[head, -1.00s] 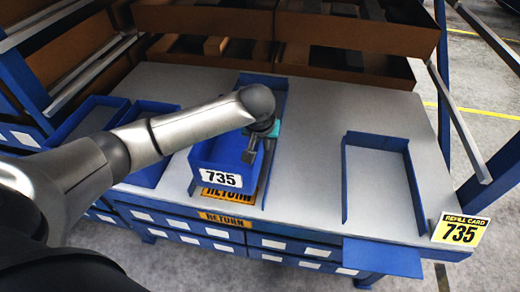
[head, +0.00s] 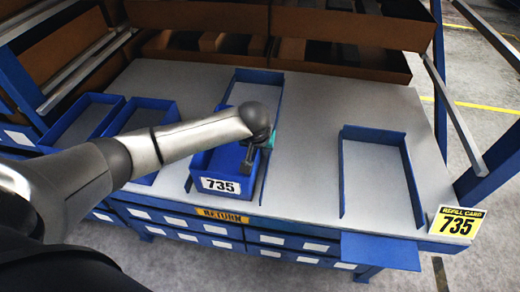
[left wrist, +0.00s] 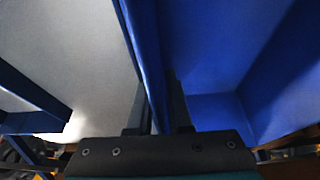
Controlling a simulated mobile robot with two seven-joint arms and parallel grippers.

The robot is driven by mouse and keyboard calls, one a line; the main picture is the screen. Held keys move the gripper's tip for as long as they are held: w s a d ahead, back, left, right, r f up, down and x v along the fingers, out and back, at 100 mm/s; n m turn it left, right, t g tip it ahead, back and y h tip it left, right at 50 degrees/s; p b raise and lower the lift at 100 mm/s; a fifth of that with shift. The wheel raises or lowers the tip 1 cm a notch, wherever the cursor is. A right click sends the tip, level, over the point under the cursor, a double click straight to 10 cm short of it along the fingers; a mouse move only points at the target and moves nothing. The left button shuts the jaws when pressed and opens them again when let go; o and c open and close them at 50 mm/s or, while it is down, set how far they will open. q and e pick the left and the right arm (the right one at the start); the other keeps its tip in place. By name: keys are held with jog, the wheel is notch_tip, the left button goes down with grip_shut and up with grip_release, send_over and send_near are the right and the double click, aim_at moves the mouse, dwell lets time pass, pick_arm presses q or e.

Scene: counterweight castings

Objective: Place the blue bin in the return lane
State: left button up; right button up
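The blue bin (head: 215,185) with a white 735 label stands in the front part of the return lane (head: 257,92), a strip with low blue rails. The orange RETURN plate (head: 222,215) is on the table's front edge below it. My left gripper (head: 246,160) is at the bin's right wall. In the left wrist view one dark finger is on each side of the blue wall (left wrist: 148,60), and the gripper looks shut on it. The bin's inside (left wrist: 215,50) looks empty where it shows. My arm hides the bin's back left part. My right gripper is not in view.
Two blue bins (head: 148,113) stand at the left on the table (head: 315,120). A second railed lane (head: 376,175) at the right is empty. A yellow refill card 735 (head: 458,225) is at the front right corner. Brown shelf trays (head: 345,65) line the back.

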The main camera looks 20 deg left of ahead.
pick_arm(q)
jog(key=shift+r, duration=0.25)
jog(key=p+v, duration=0.1)
jog(key=v, duration=1.1)
jog(key=shift+p, duration=0.35)
